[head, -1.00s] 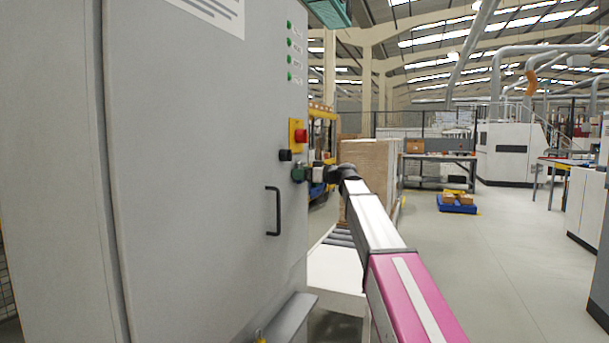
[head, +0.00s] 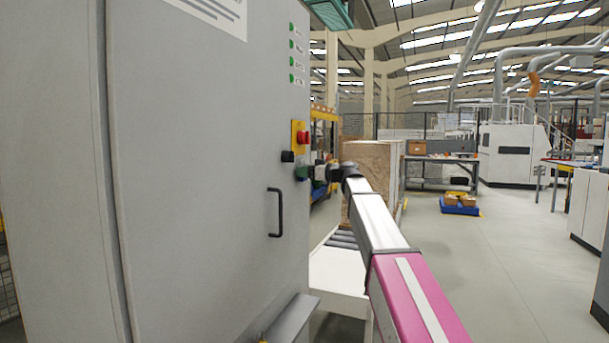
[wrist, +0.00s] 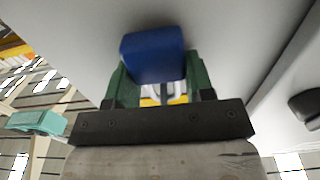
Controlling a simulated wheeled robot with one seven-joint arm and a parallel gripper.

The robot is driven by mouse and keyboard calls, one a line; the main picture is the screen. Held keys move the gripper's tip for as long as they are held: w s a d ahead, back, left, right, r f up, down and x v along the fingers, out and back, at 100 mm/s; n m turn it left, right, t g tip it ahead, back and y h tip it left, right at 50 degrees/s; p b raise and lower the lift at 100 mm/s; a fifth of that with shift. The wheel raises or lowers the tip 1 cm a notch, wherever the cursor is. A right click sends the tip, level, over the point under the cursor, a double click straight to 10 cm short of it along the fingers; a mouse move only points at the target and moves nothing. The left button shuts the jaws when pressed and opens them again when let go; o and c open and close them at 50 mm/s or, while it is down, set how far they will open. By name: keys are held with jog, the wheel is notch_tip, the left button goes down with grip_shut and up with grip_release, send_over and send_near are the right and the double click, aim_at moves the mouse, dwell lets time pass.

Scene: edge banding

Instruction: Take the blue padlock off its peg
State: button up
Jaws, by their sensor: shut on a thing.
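The blue padlock (wrist: 152,55) shows in the wrist view as a blue block between the two green fingers of my gripper (wrist: 155,80). The gripper is shut on it, close to a pale grey surface. In the head view my gripper (head: 303,173) is a small green shape at the right edge of the grey cabinet's front, just below a black knob (head: 288,156). The padlock cannot be made out in the head view. I cannot make out the peg in either view, so I cannot tell whether the padlock is still on it.
The grey cabinet (head: 200,200) fills the left side. A red button on a yellow plate (head: 302,136) is just above my gripper, and a black handle (head: 276,212) is below it. A grey ledge (head: 290,320) juts out low.

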jog(key=shift+r, duration=0.15)
jog(key=v, duration=0.9)
dwell(1.6)
